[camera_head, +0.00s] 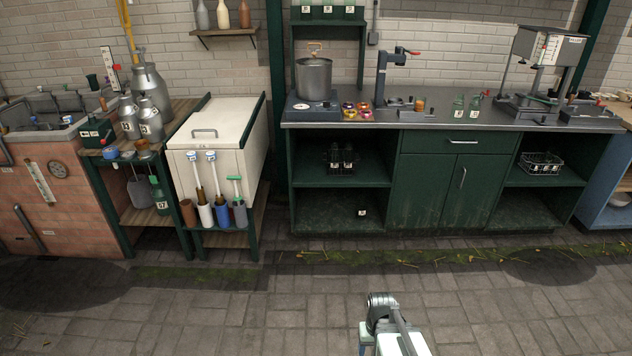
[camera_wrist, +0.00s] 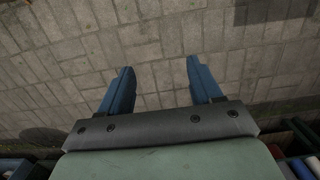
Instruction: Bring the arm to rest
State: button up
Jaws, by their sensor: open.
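My gripper (camera_wrist: 160,90) shows in the wrist view with its two blue fingers spread apart and nothing between them. It points at the grey paved floor (camera_wrist: 160,35). In the head view my arm (camera_head: 390,325) shows at the bottom, a little right of the middle, over the paving and away from the counter. The fingers cannot be made out in the head view.
A dark green counter (camera_head: 440,190) with a steel pot (camera_head: 314,78) stands at the back. A cream chest (camera_head: 215,135) and metal milk cans (camera_head: 150,90) stand left of it, beside a brick unit (camera_head: 50,200). The floor in front is clear.

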jog(key=s+f+g, duration=0.3)
jog(key=s+f, duration=0.5)
jog(key=s, duration=0.5)
jog(key=s+f+g, duration=0.2)
jog(key=s+f, duration=0.6)
jog(key=s, duration=0.4)
jog(key=shift+s+g, duration=0.4)
jog(key=shift+r, duration=0.1)
dwell(0.3)
